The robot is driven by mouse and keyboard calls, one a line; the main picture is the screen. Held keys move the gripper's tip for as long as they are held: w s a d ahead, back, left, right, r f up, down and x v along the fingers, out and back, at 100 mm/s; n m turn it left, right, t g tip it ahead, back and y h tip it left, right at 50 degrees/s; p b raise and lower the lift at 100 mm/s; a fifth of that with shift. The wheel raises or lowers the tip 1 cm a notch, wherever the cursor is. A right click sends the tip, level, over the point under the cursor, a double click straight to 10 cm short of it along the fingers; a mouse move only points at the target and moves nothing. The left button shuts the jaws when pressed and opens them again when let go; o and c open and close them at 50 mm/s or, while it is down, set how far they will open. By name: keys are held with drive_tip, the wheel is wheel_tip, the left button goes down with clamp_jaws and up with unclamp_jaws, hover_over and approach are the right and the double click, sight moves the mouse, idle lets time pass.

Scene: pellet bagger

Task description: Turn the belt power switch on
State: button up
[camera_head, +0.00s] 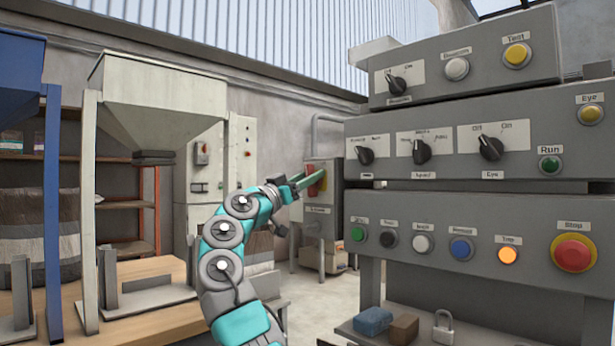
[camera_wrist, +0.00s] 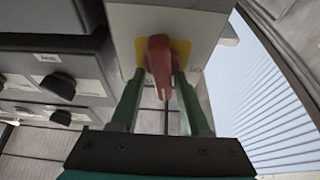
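A red rotary handle (camera_wrist: 159,62) on a yellow plate sits on the front of a grey box (camera_wrist: 200,25). It appears to be the belt power switch; the label below the box is too small to read. In the head view the red handle (camera_head: 322,184) is partly hidden behind my gripper (camera_head: 308,181). In the wrist view my gripper (camera_wrist: 158,76) is open, with one green finger on each side of the handle. A narrow gap seems to show between each finger and the handle. The handle points down toward the gripper in that view.
A grey control panel with knobs (camera_head: 490,148), buttons and a red stop button (camera_head: 573,253) stands close on the right. A padlock (camera_head: 443,328) and blocks lie on the shelf below. A hopper (camera_head: 160,95) and wooden table (camera_head: 150,310) stand left.

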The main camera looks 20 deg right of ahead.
drive_tip(key=shift+o, duration=0.5)
drive_tip(key=shift+a+r, duration=0.1)
drive_tip(key=shift+r, duration=0.05)
drive_tip(key=b+v, duration=0.2)
drive_tip(key=v, duration=0.6)
drive_tip(key=w+d+n+t+b, duration=0.2)
drive_tip(key=d+n+b, duration=0.1)
drive_tip(key=d, duration=0.3)
drive_tip(key=shift+d+r+y, duration=0.15)
drive_tip(key=shift+r+y, duration=0.25)
drive_tip(key=shift+r, duration=0.1)
